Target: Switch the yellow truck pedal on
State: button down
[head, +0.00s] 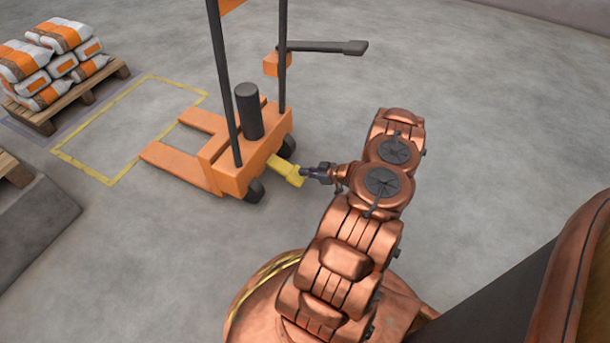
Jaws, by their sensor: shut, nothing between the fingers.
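The orange pallet truck (222,152) stands on the floor left of my arm, with dark upright posts, a black cylinder and low forks pointing left. Its yellow pedal (285,170) sticks out at the lower right of the truck body, near the wheels. My gripper (304,173) is shut and empty, with its tips at the pedal's outer end. From this view I cannot tell whether the tips touch the pedal or are just beside it. The pedal's tilt is hard to judge.
A dark handle (330,47) reaches right from the truck's post, above and behind my gripper. White and orange bags (62,62) lie on a wooden pallet (75,97) at the upper left. The floor to the right is clear.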

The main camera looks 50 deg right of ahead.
jog(key=r+p+v, duration=0.1)
jog(key=p+v, duration=0.2)
jog(key=v, duration=0.8)
jog(key=shift+w+r, duration=0.2)
jog(key=shift+r, duration=0.05)
jog(key=shift+s, duration=0.15)
